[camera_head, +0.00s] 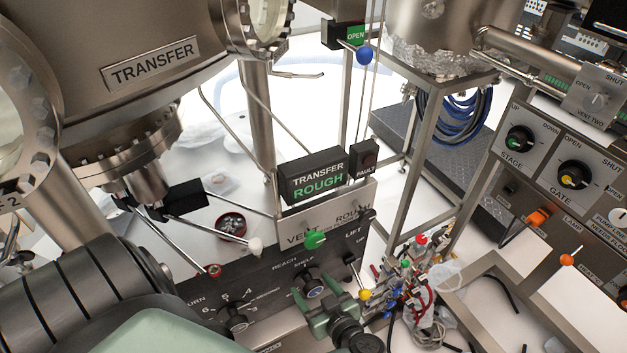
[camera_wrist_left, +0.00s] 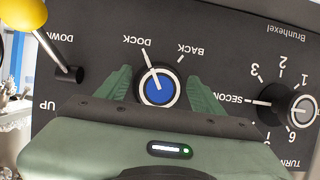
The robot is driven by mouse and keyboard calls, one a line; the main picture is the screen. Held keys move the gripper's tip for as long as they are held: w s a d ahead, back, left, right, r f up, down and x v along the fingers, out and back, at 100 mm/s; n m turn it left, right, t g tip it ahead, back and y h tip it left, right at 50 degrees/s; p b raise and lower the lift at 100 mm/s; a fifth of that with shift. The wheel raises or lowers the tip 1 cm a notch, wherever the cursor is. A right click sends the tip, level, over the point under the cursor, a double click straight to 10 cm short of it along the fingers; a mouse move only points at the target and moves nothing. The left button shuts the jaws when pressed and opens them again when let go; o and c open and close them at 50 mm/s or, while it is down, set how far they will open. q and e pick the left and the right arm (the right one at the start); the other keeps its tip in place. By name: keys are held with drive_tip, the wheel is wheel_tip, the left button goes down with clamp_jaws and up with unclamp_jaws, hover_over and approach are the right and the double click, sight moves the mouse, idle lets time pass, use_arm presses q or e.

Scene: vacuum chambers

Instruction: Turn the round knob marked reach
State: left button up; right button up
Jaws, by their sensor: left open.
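The round knob with a blue centre and a white pointer line shows in the head view (camera_head: 313,288), below the words REACH and SHELF on the dark panel. In the left wrist view this knob (camera_wrist_left: 158,90) appears upside down, its pointer towards the word DOCK, with BACK beside it. My left gripper (camera_head: 320,294) is at the panel. Its green fingers stand apart on either side of the knob in the left wrist view (camera_wrist_left: 161,84), with gaps visible between fingers and knob. My right gripper is not in view.
A numbered black knob (camera_head: 233,318) sits left of the blue-centred knob. A lever with a yellow ball (camera_head: 365,295) is close on the right. A green-tipped lever (camera_head: 315,239) stands above. Cables and fittings (camera_head: 410,285) crowd the right.

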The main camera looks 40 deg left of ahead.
use_arm(q)
drive_tip(key=c, duration=1.3)
drive_tip(key=shift+c, duration=0.2)
drive_tip(key=shift+n, duration=0.3)
drive_tip(key=shift+d+t+p, duration=0.1)
drive_tip(key=shift+t+p, duration=0.2)
drive_tip(key=shift+n+t+h, duration=0.3)
drive_tip(key=shift+n+t, duration=0.2)
drive_tip(key=shift+n, duration=0.4)
drive_tip(key=shift+n+t, duration=0.9)
drive_tip(key=shift+n, duration=0.3)
